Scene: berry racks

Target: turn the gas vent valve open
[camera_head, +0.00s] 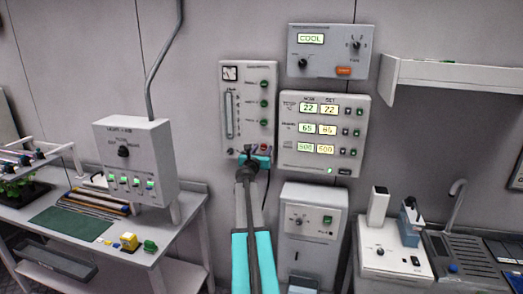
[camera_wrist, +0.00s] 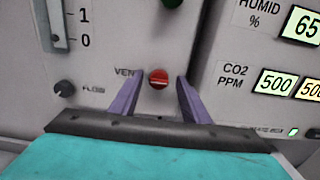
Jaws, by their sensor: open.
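The gas vent valve is a small round red knob (camera_wrist: 158,78) on the grey gas panel, beside a partly hidden label reading "VEN". A faint bar seems to run level across its face. In the head view the red knob (camera_head: 263,147) shows low on the panel (camera_head: 247,75), just above my gripper. My gripper (camera_wrist: 160,84) is open, with one purple finger on each side of the knob and a gap on both sides. I cannot tell how far the fingertips are from the panel. In the head view my gripper (camera_head: 254,158) is at the panel's lower edge.
A dark flow knob (camera_wrist: 65,88) sits left of the valve, and a green knob is above it. A climate display box (camera_head: 325,135) stands close on the right. A grey control box (camera_head: 312,225) is below. A lamp box (camera_head: 135,160) stands on the left bench.

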